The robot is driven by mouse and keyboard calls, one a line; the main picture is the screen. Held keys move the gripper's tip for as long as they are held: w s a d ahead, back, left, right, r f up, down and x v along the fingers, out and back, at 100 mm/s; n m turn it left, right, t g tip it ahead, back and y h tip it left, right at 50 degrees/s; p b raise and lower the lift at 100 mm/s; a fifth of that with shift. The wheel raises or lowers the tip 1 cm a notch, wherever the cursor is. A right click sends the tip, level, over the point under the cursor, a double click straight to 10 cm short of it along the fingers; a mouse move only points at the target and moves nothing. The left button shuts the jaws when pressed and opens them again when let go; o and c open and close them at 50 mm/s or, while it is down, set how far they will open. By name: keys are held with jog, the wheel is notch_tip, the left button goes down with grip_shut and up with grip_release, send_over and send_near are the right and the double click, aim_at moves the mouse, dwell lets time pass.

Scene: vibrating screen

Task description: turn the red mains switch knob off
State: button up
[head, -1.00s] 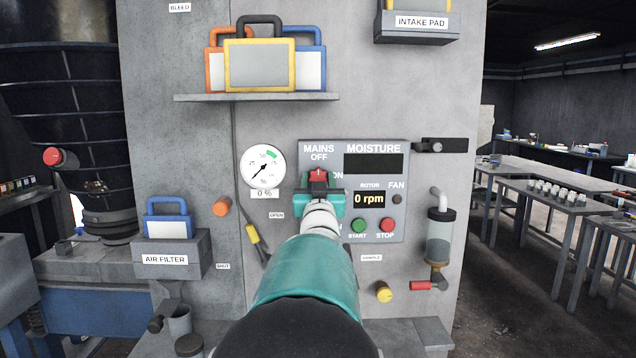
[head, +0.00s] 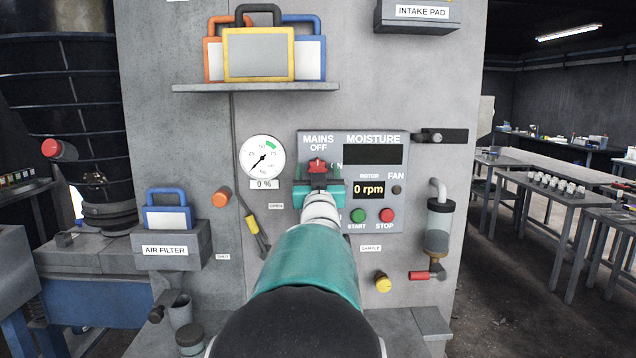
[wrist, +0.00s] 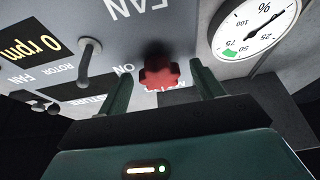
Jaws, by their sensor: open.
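The red mains switch knob (head: 317,165) is on the grey control panel (head: 398,222), just below the words MAINS OFF. ON is printed to its right and is partly covered. My gripper (head: 319,184) is in front of the panel, overlapping the area just below the knob. In the wrist view the lobed red knob (wrist: 160,74) appears in the gap between the two open fingers of my gripper (wrist: 158,78), with space on both sides. No finger visibly touches it. I cannot tell exactly where the knob points.
The moisture display (head: 373,155) is dark and the rotor display (head: 369,190) reads 0 rpm. A round gauge (head: 262,158) is left of the knob. Green start (head: 358,215) and red stop (head: 386,215) buttons sit below right. A shelf (head: 255,88) with framed filters juts out above.

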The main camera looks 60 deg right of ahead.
jog(key=v, duration=1.3)
jog(key=shift+s+a+f, duration=0.15)
jog(key=shift+a+f, duration=0.05)
jog(key=shift+a, duration=0.1)
jog(key=w+a+f+n+t+y, duration=0.25)
jog(key=w+a+f+y, duration=0.2)
jog(key=w+a, duration=0.35)
jog(key=w+a+f+n+t+y, duration=0.1)
jog(key=w+a+f+n+y, duration=0.25)
jog(key=w+a+y, duration=0.4)
jog(key=a+f+n+g+y, duration=0.15)
jog(key=a+f, duration=0.25)
jog(key=a, duration=0.5)
jog(key=a+f+n+g+y, duration=0.1)
jog(key=a+f+y, duration=0.2)
jog(key=a, duration=0.5)
jog(key=s+a+f+n+g+y, duration=0.1)
jog(key=s+a+f+n+g, duration=0.1)
jog(key=s+a, duration=0.3)
jog(key=s+a+f+n+g+y, duration=0.2)
jog(key=s+a+f+g, duration=0.1)
jog(key=a, duration=0.6)
jog(key=shift+s+f+g, duration=0.3)
jog(key=shift+s+f, duration=0.5)
jog(key=shift+s, duration=0.25)
jog(key=shift+y, duration=0.25)
jog(key=shift+c, duration=0.5)
